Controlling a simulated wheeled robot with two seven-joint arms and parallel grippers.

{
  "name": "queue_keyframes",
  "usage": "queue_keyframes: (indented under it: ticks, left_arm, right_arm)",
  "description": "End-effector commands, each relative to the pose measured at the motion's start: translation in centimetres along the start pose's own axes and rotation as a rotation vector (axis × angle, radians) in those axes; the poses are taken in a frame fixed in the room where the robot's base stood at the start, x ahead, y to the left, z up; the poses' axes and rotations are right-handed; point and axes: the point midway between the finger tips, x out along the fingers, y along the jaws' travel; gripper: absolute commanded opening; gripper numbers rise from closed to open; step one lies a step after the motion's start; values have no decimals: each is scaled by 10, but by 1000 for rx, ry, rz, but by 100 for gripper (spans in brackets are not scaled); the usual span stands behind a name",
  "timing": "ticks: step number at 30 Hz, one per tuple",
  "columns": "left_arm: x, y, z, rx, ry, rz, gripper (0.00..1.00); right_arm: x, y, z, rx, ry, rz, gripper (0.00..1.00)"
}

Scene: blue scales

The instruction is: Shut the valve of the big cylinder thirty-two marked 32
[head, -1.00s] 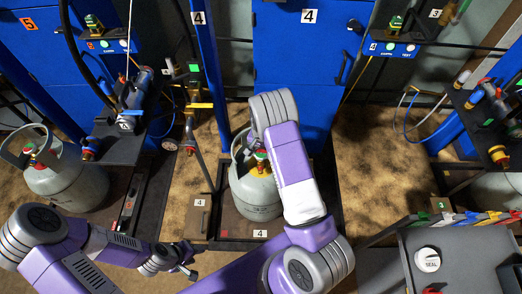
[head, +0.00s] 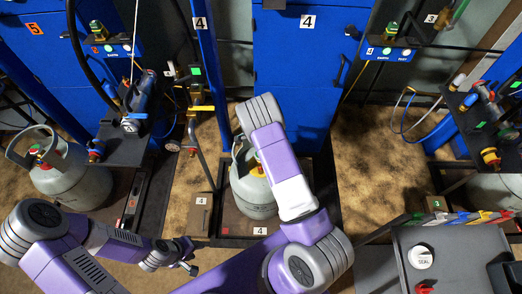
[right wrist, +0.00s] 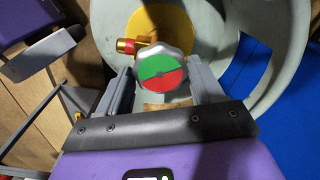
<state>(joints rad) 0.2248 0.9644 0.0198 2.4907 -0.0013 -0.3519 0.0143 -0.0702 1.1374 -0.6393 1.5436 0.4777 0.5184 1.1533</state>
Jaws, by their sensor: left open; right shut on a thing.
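A grey gas cylinder (head: 252,199) stands on the station floor marked 4, in the middle of the head view. My right arm hides much of its top, and I cannot read a 32 on it. In the right wrist view its round valve knob (right wrist: 163,66), with a green and red disc on top, sits between the fingers of my right gripper (right wrist: 163,84), which is shut on it. A brass and red fitting (right wrist: 130,46) shows beside the knob. My left gripper (head: 187,256) is open and empty, low in front and to the left of the cylinder.
Another grey cylinder (head: 75,181) stands at the left. A dark shelf (head: 125,150) with fittings is between them. A grey cabinet with a SEAL knob (head: 421,257) is at bottom right. Brown floor (head: 375,150) right of the middle cylinder is clear.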

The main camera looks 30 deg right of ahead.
Motion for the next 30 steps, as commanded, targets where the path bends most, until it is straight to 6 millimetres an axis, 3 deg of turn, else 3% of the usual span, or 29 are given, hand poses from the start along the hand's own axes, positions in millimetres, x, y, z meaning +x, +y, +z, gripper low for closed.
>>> queue_keyframes:
  ticks: [30]
  left_arm:
    - [-24,9,1,0,0,0,43]
  right_arm:
    - [0,0,1,963,0,2,36]
